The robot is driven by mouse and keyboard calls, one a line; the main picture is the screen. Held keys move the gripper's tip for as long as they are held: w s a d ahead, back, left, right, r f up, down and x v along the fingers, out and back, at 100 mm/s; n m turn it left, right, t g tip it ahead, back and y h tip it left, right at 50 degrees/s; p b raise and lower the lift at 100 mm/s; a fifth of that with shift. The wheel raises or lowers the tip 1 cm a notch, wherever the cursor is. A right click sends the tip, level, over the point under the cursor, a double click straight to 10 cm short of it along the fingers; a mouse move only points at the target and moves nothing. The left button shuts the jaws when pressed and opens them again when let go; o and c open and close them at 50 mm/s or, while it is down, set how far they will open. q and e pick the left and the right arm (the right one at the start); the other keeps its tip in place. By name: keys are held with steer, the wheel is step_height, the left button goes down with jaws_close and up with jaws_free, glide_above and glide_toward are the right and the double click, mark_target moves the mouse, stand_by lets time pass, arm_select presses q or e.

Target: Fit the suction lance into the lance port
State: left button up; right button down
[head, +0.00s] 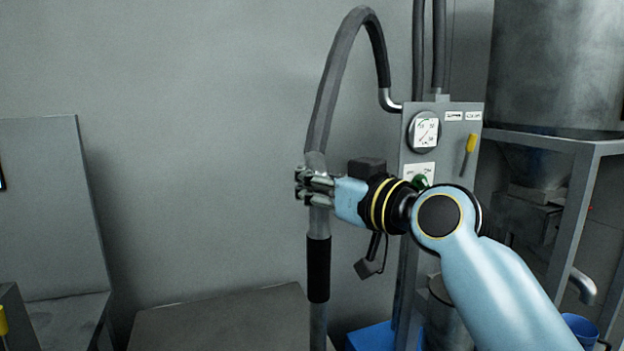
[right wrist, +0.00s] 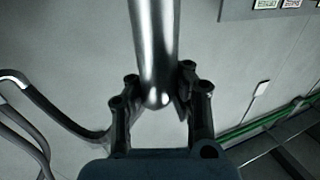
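The suction lance is a grey tube with a black grip sleeve (head: 318,268), hanging upright left of the panel post in the head view. A ribbed hose (head: 328,95) arches from its top to an elbow on the panel. My right gripper (head: 304,187) is at the lance's upper part, just above the black sleeve, with its fingers closed about the tube. In the right wrist view the bright metal tube (right wrist: 156,45) lies between the fingers of my right gripper (right wrist: 158,92). The lance's lower end is out of view. I cannot make out the lance port. My left gripper is not in view.
A grey panel (head: 443,130) with a round gauge (head: 424,132) and a yellow-handled lever (head: 470,143) stands right of the lance. A large tank (head: 555,65) sits on a frame at far right. A low grey surface (head: 215,320) lies below left. Open wall space is left.

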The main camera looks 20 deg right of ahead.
mark_target(312, 271)
steer(key=shift+f+b, duration=6.3)
steer(key=shift+f, duration=1.15)
steer(key=c, duration=1.2)
jaws_free()
steer(key=shift+c, duration=0.2)
steer(key=shift+f, duration=0.15)
steer(key=v, duration=1.2)
